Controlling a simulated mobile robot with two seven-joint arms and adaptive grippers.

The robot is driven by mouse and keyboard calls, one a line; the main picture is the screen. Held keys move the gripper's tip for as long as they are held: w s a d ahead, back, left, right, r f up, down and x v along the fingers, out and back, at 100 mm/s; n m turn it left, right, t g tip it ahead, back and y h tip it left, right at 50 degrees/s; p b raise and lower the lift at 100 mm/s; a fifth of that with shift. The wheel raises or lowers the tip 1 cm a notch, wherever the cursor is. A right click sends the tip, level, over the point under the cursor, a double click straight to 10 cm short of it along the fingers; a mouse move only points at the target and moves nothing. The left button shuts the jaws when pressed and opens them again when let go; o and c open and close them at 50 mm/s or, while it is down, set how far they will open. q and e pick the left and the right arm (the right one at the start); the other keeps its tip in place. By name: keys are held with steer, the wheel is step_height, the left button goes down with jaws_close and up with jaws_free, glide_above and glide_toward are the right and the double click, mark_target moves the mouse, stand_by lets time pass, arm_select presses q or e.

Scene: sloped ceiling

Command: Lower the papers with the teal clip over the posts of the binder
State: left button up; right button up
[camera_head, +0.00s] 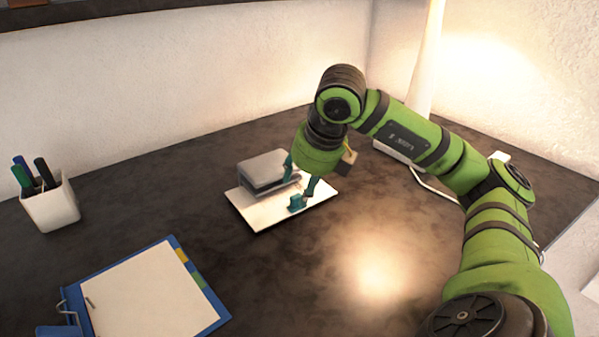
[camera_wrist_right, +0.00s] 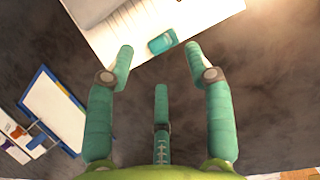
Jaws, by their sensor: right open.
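The papers (camera_head: 262,214) are a white stack lying on the dark desk, with a teal clip (camera_head: 296,202) on their near right edge. My right gripper (camera_head: 299,180) is open just above the clip. In the right wrist view the clip (camera_wrist_right: 162,41) shows between and beyond two spread teal fingertips, apart from them, at the edge of the papers (camera_wrist_right: 190,14). The blue binder (camera_head: 213,318) lies open at front left with white sheets and coloured tabs. Its metal posts (camera_head: 66,306) are at its left side, partly cut off by the frame. My left gripper is not seen.
A grey block-like object (camera_head: 264,168) stands on or against the far part of the papers. A white pen cup (camera_head: 50,207) stands at left. A white lamp (camera_head: 427,65) and cable are behind my right arm. The desk between papers and binder is clear.

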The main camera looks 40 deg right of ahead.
mark_target(297, 196)
steer(key=x, duration=0.4)
steer(key=shift+w+f, duration=0.15)
steer(key=shift+f, duration=0.25)
jaws_close()
steer(key=shift+b, duration=0.3)
